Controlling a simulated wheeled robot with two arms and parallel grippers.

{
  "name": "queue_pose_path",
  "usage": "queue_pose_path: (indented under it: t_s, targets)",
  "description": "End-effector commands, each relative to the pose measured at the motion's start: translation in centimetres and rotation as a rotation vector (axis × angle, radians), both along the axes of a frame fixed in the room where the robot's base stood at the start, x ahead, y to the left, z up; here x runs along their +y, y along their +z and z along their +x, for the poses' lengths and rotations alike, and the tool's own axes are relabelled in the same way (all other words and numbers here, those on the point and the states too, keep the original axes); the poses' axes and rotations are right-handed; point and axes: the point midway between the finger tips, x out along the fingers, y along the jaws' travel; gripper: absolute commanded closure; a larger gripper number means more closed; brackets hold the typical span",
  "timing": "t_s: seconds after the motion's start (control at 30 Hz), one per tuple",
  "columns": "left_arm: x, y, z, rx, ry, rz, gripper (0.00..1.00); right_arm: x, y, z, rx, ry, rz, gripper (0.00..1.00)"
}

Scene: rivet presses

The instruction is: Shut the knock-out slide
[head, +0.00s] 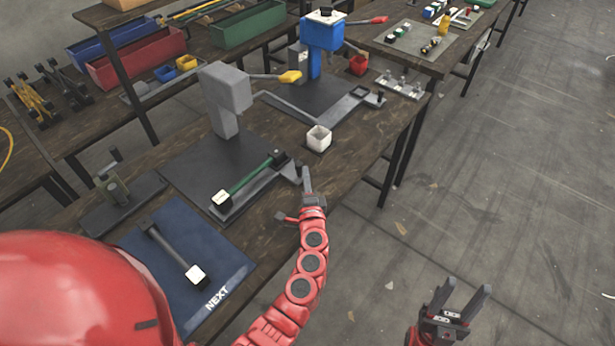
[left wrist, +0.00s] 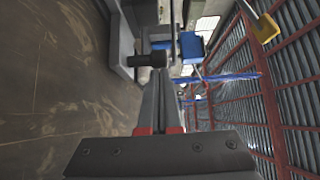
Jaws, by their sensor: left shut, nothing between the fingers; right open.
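The grey press (head: 226,92) stands on a dark base plate on the bench. A grey slide-like bar (head: 262,186) lies at its front edge beside a green rod (head: 250,174); I cannot tell for sure how far out it stands. My left gripper (head: 306,178) is shut and empty, at the right end of this bar. In the left wrist view the shut fingers (left wrist: 160,100) point at a dark round knob (left wrist: 148,60) on a grey part just beyond their tips; contact is unclear. My right gripper (head: 463,294) is open and empty over the floor.
A blue mat (head: 205,240) with a hammer-like part lies at front left. The floor at right is clear.

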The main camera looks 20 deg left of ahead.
Motion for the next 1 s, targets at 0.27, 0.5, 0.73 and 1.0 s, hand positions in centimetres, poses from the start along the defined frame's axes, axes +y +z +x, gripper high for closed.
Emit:
queue_pose_path:
  t_s: [0.27,0.5,0.73,1.0]
  targets:
    - [4.6,0.0,1.6,-0.002,0.007,0.003,1.00,0.0,-0.7,0.0,0.000,0.000,0.000,0.50]
    - [9.4,-0.1,3.3,-0.002,0.006,0.003,1.00,0.0,-1.7,0.0,0.000,0.000,0.000,0.50]
    - [12.7,-0.1,4.6,-0.001,0.003,0.002,1.00,0.0,-2.5,0.0,0.000,0.000,0.000,0.50]
    - [14.4,0.1,5.1,-0.001,0.005,0.003,1.00,0.0,-2.8,0.0,0.000,0.000,0.000,0.50]
